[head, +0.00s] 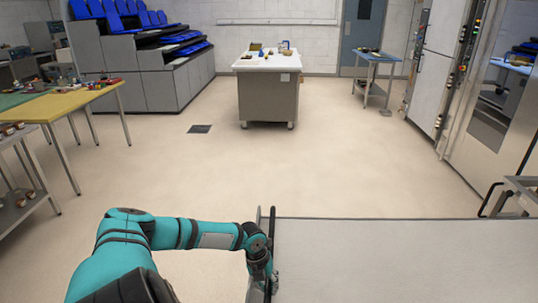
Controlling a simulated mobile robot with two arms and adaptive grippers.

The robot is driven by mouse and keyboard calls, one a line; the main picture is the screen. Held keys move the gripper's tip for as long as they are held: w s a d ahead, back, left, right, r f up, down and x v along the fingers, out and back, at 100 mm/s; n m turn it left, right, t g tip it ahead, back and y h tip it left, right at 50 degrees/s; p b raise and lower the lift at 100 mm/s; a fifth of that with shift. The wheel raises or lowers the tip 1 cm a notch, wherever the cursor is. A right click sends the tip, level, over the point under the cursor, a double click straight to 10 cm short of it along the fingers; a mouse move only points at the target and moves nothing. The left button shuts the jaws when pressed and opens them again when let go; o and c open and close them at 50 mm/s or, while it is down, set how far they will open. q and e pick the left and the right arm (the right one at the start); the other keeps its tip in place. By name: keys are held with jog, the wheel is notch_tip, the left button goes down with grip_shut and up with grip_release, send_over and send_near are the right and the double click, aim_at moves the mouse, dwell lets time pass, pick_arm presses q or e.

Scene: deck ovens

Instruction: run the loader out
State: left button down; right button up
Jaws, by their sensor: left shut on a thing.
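The loader (400,258) is a wide, flat, pale grey bed across the lower right of the head view. A dark bar (272,222) stands along its left end, on a metal side edge. My left gripper (270,279) is at this left end, shut on the dark bar. The fingertips are small and partly hidden by my wrist. The near part of the loader is cut off by the bottom of the picture. My right gripper is not in view.
A steel oven front (510,125) stands on the right, with a metal frame (517,196) near the loader's right end. A white-topped counter (267,64) stands ahead. A yellow table (60,105) and a metal rack (25,205) are left. The middle floor is clear.

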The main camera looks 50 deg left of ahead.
pick_arm(q)
jog(key=shift+s+a, duration=0.2)
jog(key=shift+a, duration=0.15)
jog(key=c, duration=1.1)
grip_release()
jog(key=shift+s, duration=0.15)
jog(key=shift+r, duration=0.1)
jog(key=shift+r, duration=0.4)
jog(key=r, duration=0.3)
jog(key=s+a+r, duration=0.1)
jog(key=r, duration=0.6)
jog(key=shift+s+a+r, duration=0.25)
jog(key=shift+s+r, duration=0.1)
jog(key=shift+r, duration=0.05)
